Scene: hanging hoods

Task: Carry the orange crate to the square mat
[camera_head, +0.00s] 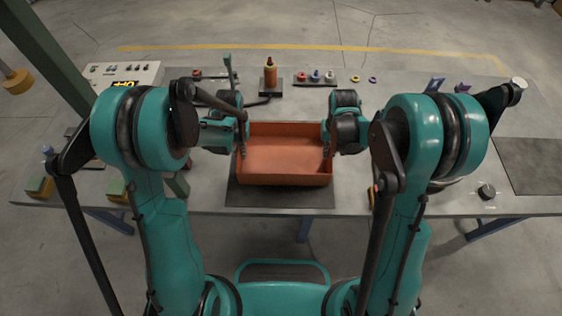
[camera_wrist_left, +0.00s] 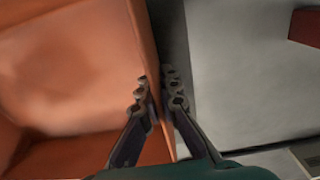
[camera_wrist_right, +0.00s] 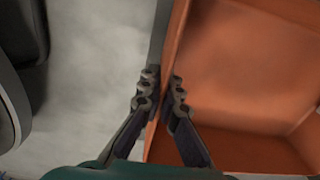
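The orange crate (camera_head: 285,181) is open-topped and empty, near the front middle of the table. It is over a dark mat (camera_head: 280,197) that shows around its front and side; I cannot tell whether it touches it. My left gripper (camera_head: 243,145) is shut on the crate's left wall, one finger inside and one outside, as the left wrist view (camera_wrist_left: 160,95) shows. My right gripper (camera_head: 327,145) is shut on the right wall in the same way, seen in the right wrist view (camera_wrist_right: 161,95). Another dark, flat, squarish mat (camera_head: 540,163) lies at the table's right end.
An orange bottle (camera_head: 270,72) on a dark stand and a row of small coloured parts (camera_head: 315,77) are behind the crate. A control box (camera_head: 125,75) is at the back left. A small dark knob (camera_head: 486,190) sits left of the right-end mat.

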